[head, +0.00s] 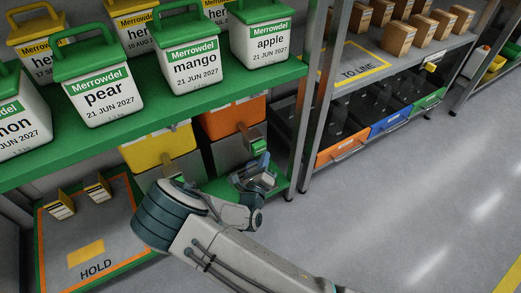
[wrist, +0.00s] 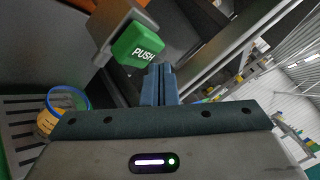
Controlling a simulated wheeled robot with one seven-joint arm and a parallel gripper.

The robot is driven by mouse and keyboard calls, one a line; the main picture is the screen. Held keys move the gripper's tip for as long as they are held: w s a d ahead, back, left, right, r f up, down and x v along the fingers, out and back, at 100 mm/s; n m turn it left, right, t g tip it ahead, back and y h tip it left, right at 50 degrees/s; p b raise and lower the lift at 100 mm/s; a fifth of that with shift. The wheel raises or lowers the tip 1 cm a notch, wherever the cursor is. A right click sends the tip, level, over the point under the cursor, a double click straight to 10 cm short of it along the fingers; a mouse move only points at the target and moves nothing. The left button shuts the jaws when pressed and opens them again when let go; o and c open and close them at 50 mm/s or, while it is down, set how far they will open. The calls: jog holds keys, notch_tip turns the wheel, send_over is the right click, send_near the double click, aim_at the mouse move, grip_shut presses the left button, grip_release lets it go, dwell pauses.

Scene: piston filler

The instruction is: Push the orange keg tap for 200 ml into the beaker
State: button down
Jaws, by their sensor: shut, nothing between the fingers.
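The orange keg (head: 232,117) stands on the lower level of the green rack, right of a yellow keg (head: 160,150). Its tap has a green PUSH pad (head: 259,146), which shows large in the wrist view (wrist: 137,45). My gripper (head: 264,160) is at this tap, its blue fingers shut and empty. In the wrist view the fingertips (wrist: 158,70) are just beside and below the pad; I cannot tell whether they touch it. A clear round vessel with a blue rim and yellow on its side (wrist: 50,118), seemingly the beaker, stands on a slotted grate at the left. My arm hides it in the head view.
White tubs with green lids, such as the mango tub (head: 192,62), line the green shelf (head: 170,125) above. A HOLD mat (head: 95,255) with small cartons is at lower left. Coloured bins (head: 390,124) sit right of a rack post. The floor (head: 400,220) at right is clear.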

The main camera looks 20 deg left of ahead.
jog(key=shift+w+a, duration=0.1)
jog(key=shift+a, duration=0.05)
jog(key=shift+w+a+p, duration=0.15)
jog(key=shift+a+p, duration=0.05)
jog(key=shift+p, duration=0.1)
jog(key=shift+w+a, duration=0.45)
jog(key=shift+a, duration=0.05)
dwell(1.3)
jog(key=shift+s, duration=0.1)
jog(key=shift+s+d+p, duration=0.6)
jog(key=shift+d+p, duration=0.15)
jog(key=shift+d, duration=0.05)
jog(key=s+d+p, duration=0.2)
jog(key=s+d, duration=0.1)
jog(key=d, duration=0.1)
jog(key=shift+s, duration=0.15)
dwell(3.4)
